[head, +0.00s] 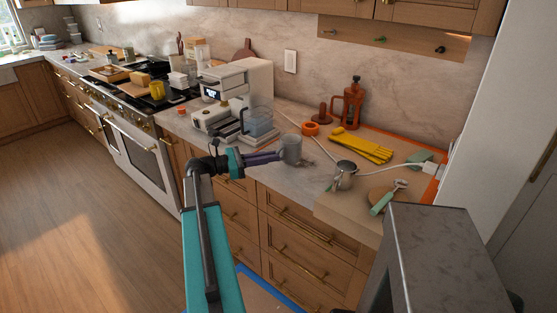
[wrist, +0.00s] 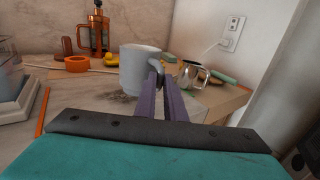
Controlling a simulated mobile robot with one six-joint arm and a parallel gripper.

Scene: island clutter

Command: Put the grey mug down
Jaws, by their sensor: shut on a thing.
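The grey mug (head: 291,149) is upright at the marble counter, right of the coffee machine. In the wrist view the grey mug (wrist: 140,68) is just beyond the fingertips, with its handle toward me on the right side. My gripper (head: 277,155) reaches in from the left over the counter edge. In the wrist view the purple fingers of my gripper (wrist: 160,80) are shut on the mug's handle. A dark stain or shadow lies on the counter below the mug. I cannot tell whether the mug's base touches the counter.
A steel pitcher (head: 344,175) stands to the right by a wooden board (head: 335,206). Yellow gloves (head: 360,146), an orange tape roll (head: 310,128) and a red French press (head: 353,103) are behind. The coffee machine (head: 235,95) stands left. Bare counter (head: 290,180) lies in front of the mug.

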